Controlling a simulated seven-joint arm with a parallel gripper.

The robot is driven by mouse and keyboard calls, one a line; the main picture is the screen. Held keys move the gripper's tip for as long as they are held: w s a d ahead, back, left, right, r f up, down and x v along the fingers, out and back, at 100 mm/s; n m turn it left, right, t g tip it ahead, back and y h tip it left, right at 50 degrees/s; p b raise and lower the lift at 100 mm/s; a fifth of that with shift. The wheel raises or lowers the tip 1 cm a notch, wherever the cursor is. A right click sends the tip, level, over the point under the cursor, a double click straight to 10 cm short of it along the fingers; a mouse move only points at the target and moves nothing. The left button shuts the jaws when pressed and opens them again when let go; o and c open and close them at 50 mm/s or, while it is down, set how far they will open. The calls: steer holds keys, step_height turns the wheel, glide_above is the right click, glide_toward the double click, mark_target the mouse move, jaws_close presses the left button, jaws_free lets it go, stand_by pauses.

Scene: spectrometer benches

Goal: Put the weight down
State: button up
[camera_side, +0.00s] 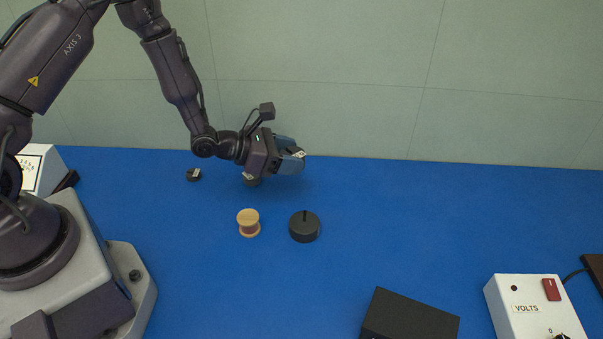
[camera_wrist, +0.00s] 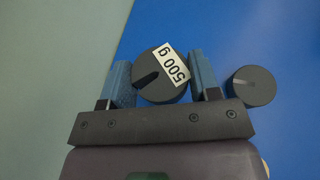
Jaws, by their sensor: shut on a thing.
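My gripper (camera_side: 290,158) is low over the back part of the blue bench, near the wall, with its blue fingers pointing right. In the wrist view, my gripper (camera_wrist: 163,80) is shut on a dark round weight (camera_wrist: 153,88) with a slot and a white label reading 500 g. In the side view the fingers mostly hide this weight, and a white label (camera_side: 300,154) shows between them. I cannot tell whether the weight touches the bench.
A slotted dark weight (camera_side: 304,226) stands nearer the front; a wooden spool (camera_side: 248,222) is left of it. A small dark weight (camera_side: 193,174) lies left of my gripper, another dark piece (camera_side: 253,182) under it. A black box (camera_side: 410,320) and VOLTS unit (camera_side: 530,305) stand front right. Bench right of my gripper is clear.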

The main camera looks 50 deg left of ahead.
mark_target(301, 184)
steer(key=w+f, duration=0.3)
steer(key=shift+f, duration=0.2)
steer(key=shift+w+f, duration=0.15)
steer(key=shift+f, duration=0.75)
steer(key=shift+w+f, duration=0.1)
steer(key=shift+f, duration=0.75)
steer(key=shift+f, duration=0.15)
steer(key=o, duration=1.2)
steer(key=shift+f, duration=0.1)
steer(key=shift+o, duration=0.2)
